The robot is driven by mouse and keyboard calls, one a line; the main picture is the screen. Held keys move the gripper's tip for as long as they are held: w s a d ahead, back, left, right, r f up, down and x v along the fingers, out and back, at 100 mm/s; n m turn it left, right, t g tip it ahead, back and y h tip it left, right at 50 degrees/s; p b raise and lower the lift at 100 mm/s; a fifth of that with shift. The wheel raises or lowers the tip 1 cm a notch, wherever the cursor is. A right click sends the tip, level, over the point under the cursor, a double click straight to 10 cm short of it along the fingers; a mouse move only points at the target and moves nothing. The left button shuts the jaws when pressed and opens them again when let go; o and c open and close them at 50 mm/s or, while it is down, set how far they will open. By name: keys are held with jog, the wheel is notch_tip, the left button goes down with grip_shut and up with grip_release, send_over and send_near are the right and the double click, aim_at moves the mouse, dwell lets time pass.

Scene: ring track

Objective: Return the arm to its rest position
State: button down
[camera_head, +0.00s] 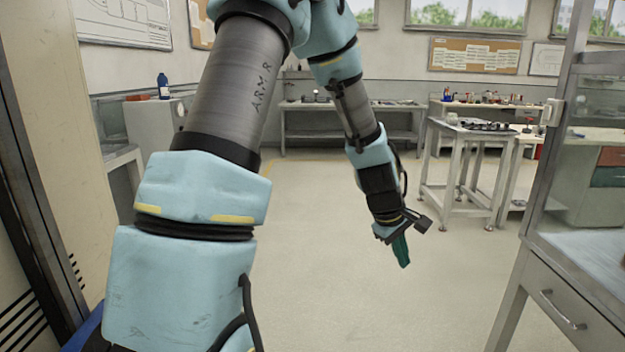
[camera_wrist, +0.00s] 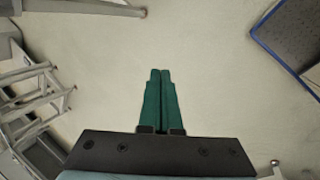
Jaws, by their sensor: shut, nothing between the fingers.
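My arm reaches up from the lower left of the head view, bends at the top of the picture and hangs down again to the right. My gripper (camera_head: 403,262) is at its lower end, with green fingers pointing down over open floor. In the wrist view the two green fingers of my gripper (camera_wrist: 160,74) lie side by side, shut and empty. Nothing touches them. The arm's upper bend is cut off by the top edge of the head view.
A metal table (camera_head: 470,130) with small parts stands beyond my gripper to the right. A bench with a drawer (camera_head: 560,308) is at the near right. A long workbench (camera_head: 350,106) lines the back wall. The floor (camera_head: 330,280) beneath the gripper is clear.

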jog(key=s+a+r+m+y+p, duration=0.1)
jog(key=s+a+r+m+y, duration=0.1)
jog(key=a, duration=1.2)
jog(key=s+a+r+m+y+p, duration=0.1)
jog(key=s+a+r+m, duration=0.3)
jog(key=a, duration=1)
notch_tip(320, 180, up, 2)
jog(key=shift+s+a+r+m+y, duration=0.1)
jog(key=shift+s+a+m+y, duration=0.35)
jog(key=shift+s, duration=0.3)
jog(key=shift+d, duration=0.1)
